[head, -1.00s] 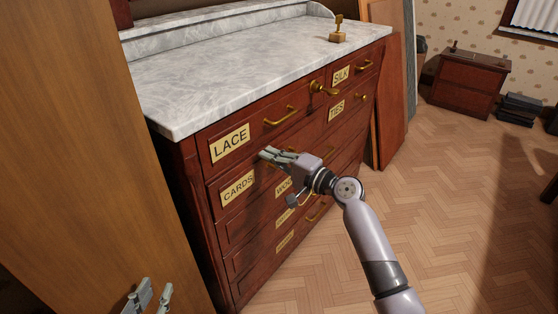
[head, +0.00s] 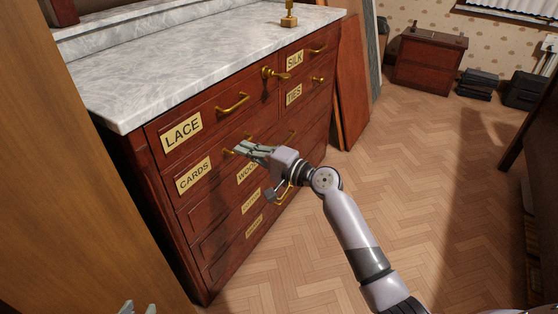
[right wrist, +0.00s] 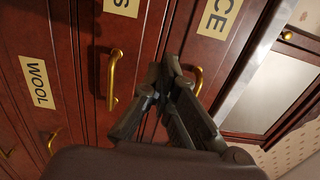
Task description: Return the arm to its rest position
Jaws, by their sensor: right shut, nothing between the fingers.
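My right gripper (head: 243,149) is shut and empty in front of the dresser's drawer fronts, near the CARDS drawer's label (head: 193,176). In the right wrist view its fingers (right wrist: 160,75) are together between two brass handles, and I cannot tell if they touch the wood. My right arm reaches in from the bottom right. Only the tips of my left gripper (head: 137,308) show at the bottom edge, too little to tell its state.
The red wooden dresser (head: 160,225) has a marble top (head: 190,65), labelled drawers and protruding brass handles (head: 233,104). A wooden panel (head: 70,220) stands close at left. A low cabinet (head: 428,62) and dark stacked things (head: 478,83) are at the back right. The parquet floor (head: 420,180) is clear.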

